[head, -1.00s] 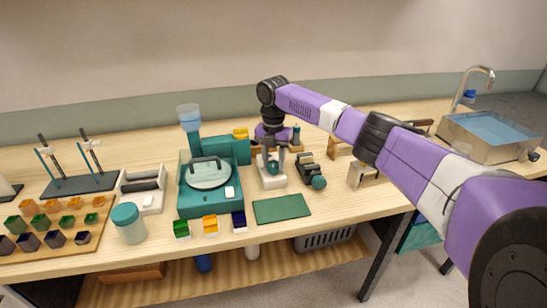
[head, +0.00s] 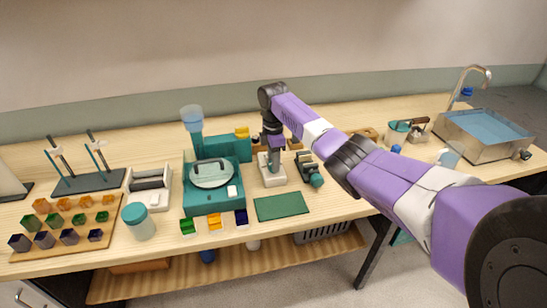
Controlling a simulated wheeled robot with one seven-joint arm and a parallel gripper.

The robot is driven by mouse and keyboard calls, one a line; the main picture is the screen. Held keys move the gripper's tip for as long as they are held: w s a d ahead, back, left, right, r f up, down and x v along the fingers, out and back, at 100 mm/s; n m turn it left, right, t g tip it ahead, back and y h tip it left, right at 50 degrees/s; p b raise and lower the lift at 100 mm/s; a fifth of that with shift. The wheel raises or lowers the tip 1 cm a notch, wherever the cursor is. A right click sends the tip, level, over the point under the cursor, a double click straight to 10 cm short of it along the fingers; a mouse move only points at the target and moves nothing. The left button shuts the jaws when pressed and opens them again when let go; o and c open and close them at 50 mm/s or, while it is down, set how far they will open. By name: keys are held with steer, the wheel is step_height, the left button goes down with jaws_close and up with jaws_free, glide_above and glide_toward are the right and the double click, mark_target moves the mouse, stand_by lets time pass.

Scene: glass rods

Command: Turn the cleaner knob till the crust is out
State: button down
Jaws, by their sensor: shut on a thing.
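My gripper (head: 272,151) points down over a small white upright device (head: 272,174) near the middle of the bench. It is shut on a small part at the top of that device, which I take to be the cleaner knob. The fingers and wrist cover most of this part, and its turn angle cannot be seen. No crust can be made out at this size.
A teal machine (head: 203,203) with a round lid stands just left. A dark device with a teal round end (head: 317,181) stands close on the right. A green mat (head: 282,206) lies clear in front. A sink (head: 485,148) is at the far right.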

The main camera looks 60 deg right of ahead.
steer(key=m+p, duration=0.2)
steer(key=m, duration=0.3)
steer(key=shift+r+m, duration=0.15)
steer(key=shift+m, duration=0.15)
steer(key=m+p, duration=0.1)
steer(key=m, duration=0.4)
steer(key=shift+p, duration=0.3)
steer(key=m, duration=0.5)
steer(key=shift+m+p, duration=0.3)
steer(key=shift+m, duration=0.1)
steer(key=m, duration=0.5)
steer(key=shift+d, duration=0.1)
steer(key=m, duration=0.6)
steer(key=m+b, duration=0.1)
steer(key=m, duration=0.4)
steer(key=m+b, duration=0.1)
steer(key=m, duration=0.4)
steer(key=shift+m+b, duration=0.3)
steer(key=shift+m, duration=0.1)
steer(key=shift+m+b, duration=0.55)
steer(key=shift+m, duration=1.65)
